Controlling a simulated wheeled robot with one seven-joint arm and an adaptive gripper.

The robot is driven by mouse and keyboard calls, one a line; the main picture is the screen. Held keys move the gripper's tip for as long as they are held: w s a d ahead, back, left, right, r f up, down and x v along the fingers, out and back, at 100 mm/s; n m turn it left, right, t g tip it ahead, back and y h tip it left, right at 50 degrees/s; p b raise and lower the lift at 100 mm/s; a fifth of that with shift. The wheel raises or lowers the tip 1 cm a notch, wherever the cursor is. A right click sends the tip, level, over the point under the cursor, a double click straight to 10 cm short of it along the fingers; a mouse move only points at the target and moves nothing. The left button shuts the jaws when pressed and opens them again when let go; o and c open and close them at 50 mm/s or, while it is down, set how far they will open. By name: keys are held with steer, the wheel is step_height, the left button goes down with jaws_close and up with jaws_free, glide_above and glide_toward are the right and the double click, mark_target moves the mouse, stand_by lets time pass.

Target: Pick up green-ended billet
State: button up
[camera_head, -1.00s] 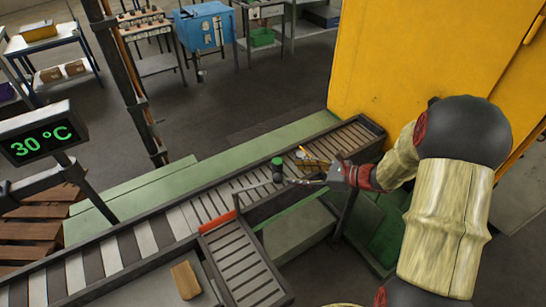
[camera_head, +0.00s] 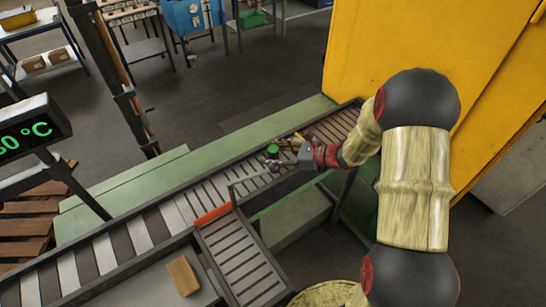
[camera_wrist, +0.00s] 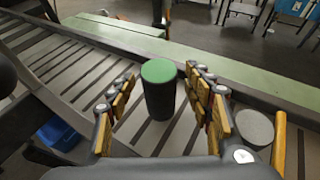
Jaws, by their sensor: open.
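The green-ended billet (camera_wrist: 160,98) is a dark cylinder standing upright on the roller conveyor, its green end on top. In the head view its green top (camera_head: 272,149) shows beside my gripper (camera_head: 284,155). In the wrist view my gripper (camera_wrist: 160,76) is open, with one finger on each side of the billet. A gap shows on the left; the right finger is closer, and I cannot tell whether it touches. A grey-ended cylinder (camera_wrist: 255,127) stands just outside the right finger, partly hidden by the gripper.
The roller conveyor (camera_head: 150,232) runs to the yellow furnace housing (camera_head: 430,50). A red bar (camera_head: 212,215) lies at the side branch, near a brown block (camera_head: 183,276). A temperature display (camera_head: 30,135) stands at left. A blue bin (camera_wrist: 58,133) sits below the conveyor.

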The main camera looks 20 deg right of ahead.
steer(key=c, duration=0.3)
jaws_close()
stand_by(0.5)
stand_by(0.5)
